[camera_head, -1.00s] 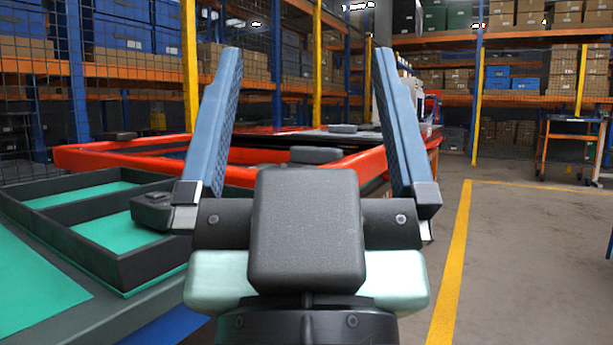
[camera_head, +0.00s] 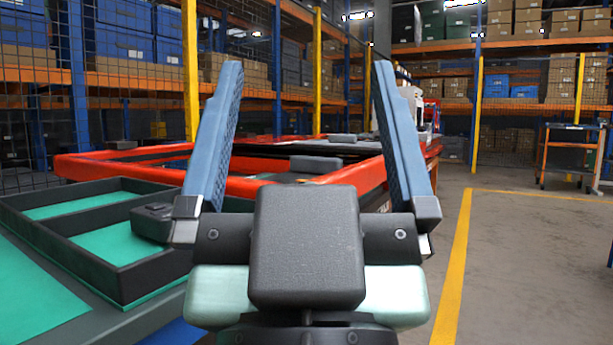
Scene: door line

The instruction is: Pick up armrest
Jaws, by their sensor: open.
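My gripper (camera_head: 302,75) is open and empty. Its two blue ridged fingers stand wide apart in the middle of the view, over the red frame (camera_head: 262,188). A dark grey padded block (camera_head: 316,164), possibly the armrest, shows between the fingers on the red-framed fixture. Similar dark pieces lie farther off, one at the far left (camera_head: 122,145) and one behind (camera_head: 343,138). A black part (camera_head: 152,221) sits at the edge of the tray, partly hidden by the left finger. I cannot tell which piece is the armrest.
A black-walled tray (camera_head: 90,263) with green floors is on the bench at left. A wire mesh fence and loaded shelves stand behind. The floor at right (camera_head: 530,270) is clear, with a yellow line (camera_head: 460,265). An orange cart (camera_head: 570,155) stands at far right.

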